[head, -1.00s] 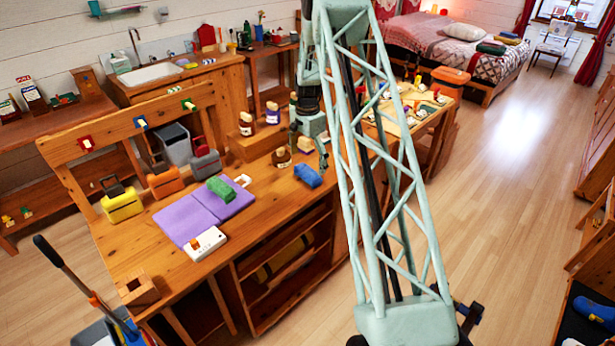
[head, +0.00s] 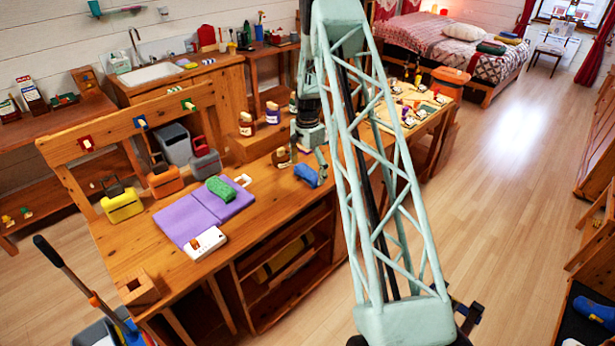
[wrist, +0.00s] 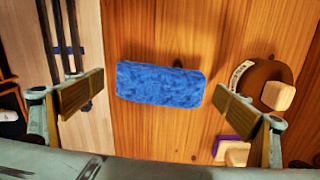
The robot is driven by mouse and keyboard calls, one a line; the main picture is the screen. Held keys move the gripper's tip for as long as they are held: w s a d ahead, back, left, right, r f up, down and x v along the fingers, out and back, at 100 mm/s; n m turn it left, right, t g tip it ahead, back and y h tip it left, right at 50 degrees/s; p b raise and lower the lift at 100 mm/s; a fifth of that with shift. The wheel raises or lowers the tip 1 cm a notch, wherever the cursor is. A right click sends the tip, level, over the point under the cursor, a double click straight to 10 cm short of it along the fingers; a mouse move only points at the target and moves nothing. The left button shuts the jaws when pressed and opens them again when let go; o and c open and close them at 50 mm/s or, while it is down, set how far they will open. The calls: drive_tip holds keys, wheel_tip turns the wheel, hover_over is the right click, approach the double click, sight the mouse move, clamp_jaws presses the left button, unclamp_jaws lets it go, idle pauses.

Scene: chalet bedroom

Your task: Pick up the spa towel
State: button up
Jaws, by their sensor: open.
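A blue rolled towel (wrist: 160,84) lies on the wooden workbench, between and beyond the open fingers of my gripper (wrist: 159,88) in the wrist view. There is a gap on both sides of it, and the fingers do not touch it. In the head view the blue towel (head: 306,176) lies near the front edge of the bench, with my gripper (head: 308,160) just above it and partly in front. A green rolled towel (head: 221,189) lies on a purple folded mat (head: 183,220). The frames do not show which towel is the spa towel.
A brown jar (wrist: 262,78) stands close to the right finger; in the head view the brown jar (head: 282,158) is left of my gripper. The bench front edge is close.

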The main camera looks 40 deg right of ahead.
sight(307, 170)
drive_tip(key=shift+c, duration=0.3)
drive_tip(key=c, duration=0.9)
drive_tip(key=shift+r, duration=1.55)
drive_tip(key=shift+s+r, duration=0.1)
drive_tip(key=shift+r, duration=0.15)
drive_tip(key=s+a, duration=0.2)
drive_tip(key=s, duration=0.2)
drive_tip(key=s+a+r, duration=0.1)
drive_tip(key=s+a, duration=0.2)
drive_tip(key=s, duration=0.2)
drive_tip(key=s+a, duration=0.3)
drive_tip(key=s, duration=0.1)
drive_tip(key=shift+s+a+r, duration=0.2)
drive_tip(key=shift+s, duration=0.05)
